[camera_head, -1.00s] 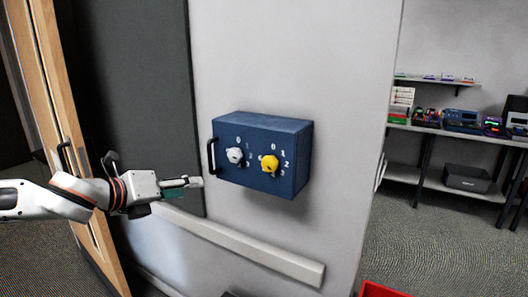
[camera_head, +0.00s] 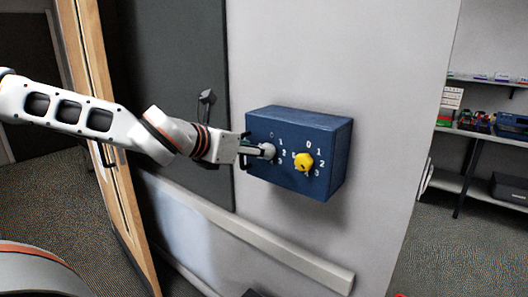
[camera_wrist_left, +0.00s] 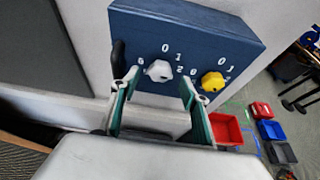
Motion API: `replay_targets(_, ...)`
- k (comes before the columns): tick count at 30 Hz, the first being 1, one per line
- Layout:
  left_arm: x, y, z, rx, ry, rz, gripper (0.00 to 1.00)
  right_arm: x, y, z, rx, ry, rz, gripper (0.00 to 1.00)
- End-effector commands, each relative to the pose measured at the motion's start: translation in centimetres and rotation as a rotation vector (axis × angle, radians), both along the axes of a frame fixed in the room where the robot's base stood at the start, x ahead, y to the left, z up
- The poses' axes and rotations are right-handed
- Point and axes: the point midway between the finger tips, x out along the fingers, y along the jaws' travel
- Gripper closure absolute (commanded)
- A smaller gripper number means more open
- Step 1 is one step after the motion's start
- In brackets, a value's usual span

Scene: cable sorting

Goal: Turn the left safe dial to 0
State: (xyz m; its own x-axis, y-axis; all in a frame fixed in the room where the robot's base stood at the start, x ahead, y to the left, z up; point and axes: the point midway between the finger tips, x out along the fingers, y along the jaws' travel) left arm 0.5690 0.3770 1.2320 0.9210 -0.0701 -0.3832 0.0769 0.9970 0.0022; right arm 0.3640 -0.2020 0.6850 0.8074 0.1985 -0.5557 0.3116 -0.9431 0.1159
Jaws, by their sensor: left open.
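The blue safe (camera_head: 290,122) is mounted on the grey wall. Its left dial is a white knob (camera_wrist_left: 158,70), and its right dial is a yellow knob (camera_head: 303,162), which also shows in the left wrist view (camera_wrist_left: 212,82). Numbers are printed around both dials. My left gripper (camera_head: 268,150) is at the white knob and partly hides it in the head view. In the left wrist view my left gripper (camera_wrist_left: 160,83) is open, with the white knob between and just beyond its fingertips. Contact with the knob cannot be told. My right gripper is not in view.
The safe's black handle (camera_wrist_left: 118,60) is close to the left finger. A pale rail (camera_head: 270,244) runs along the wall below the safe. A wooden door edge (camera_head: 115,200) stands at the left. Red bins (camera_wrist_left: 226,130) and blue bins are on the floor at the right.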

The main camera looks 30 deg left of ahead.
Motion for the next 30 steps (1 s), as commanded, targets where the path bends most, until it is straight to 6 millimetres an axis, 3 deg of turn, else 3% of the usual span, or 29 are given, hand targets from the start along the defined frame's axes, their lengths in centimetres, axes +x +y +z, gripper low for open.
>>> replay_targets(12, 3.4, -0.3, -1.5, -0.001, 0.001, 0.000, 0.54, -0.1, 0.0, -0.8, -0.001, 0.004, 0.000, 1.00)
replay_targets(25, 3.9, -0.3, -1.6, -0.001, 0.000, -0.001, 0.54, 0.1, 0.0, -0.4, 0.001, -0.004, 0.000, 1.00)
replay_targets(26, 3.9, -0.3, -1.6, -0.001, 0.000, -0.001, 0.57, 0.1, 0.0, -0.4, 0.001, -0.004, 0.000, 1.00)
replay_targets(30, 3.9, -0.3, -1.6, -0.001, 0.000, -0.001, 0.93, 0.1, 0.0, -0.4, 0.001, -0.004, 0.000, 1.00)
